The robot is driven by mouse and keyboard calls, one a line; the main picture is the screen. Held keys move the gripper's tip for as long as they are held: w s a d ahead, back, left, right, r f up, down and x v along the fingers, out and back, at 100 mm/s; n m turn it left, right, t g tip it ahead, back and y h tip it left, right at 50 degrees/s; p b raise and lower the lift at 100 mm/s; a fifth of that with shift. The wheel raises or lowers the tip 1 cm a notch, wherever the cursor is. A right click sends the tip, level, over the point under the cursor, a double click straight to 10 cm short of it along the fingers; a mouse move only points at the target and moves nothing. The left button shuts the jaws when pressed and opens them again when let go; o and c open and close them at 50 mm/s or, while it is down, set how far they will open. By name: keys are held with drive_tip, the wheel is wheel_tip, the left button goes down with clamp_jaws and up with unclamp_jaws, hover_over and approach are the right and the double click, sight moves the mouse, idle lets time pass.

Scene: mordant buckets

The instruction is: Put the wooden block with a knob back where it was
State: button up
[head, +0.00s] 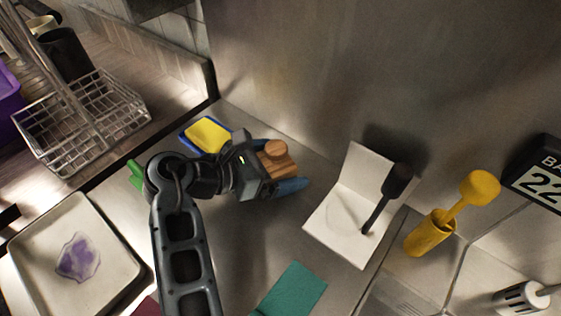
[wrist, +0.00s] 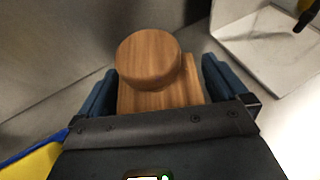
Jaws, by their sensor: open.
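The wooden block with a knob (head: 280,158) is on the steel counter near the back wall, its round knob facing up in the head view. It also shows in the wrist view (wrist: 155,62), between the two blue fingers. My gripper (head: 278,170) is open around the block, one finger on each side. In the wrist view, narrow gaps seem to show between the fingers and the block. The near part of the block is hidden by the gripper body.
A yellow sponge on a blue dish (head: 207,134) lies just left of my gripper. A white folded stand (head: 335,215) with a black utensil (head: 385,200) is to the right. A teal cloth (head: 291,291) lies in front. A yellow holder (head: 428,235) stands farther right.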

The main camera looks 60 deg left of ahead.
drive_tip(key=shift+s+r+p, duration=0.45)
drive_tip(key=shift+r+p, duration=0.05)
drive_tip(key=shift+p, duration=0.1)
drive_tip(key=p+v, duration=0.3)
drive_tip(key=v, duration=0.8)
drive_tip(key=shift+f+p, duration=0.25)
drive_tip(key=shift+p, duration=0.1)
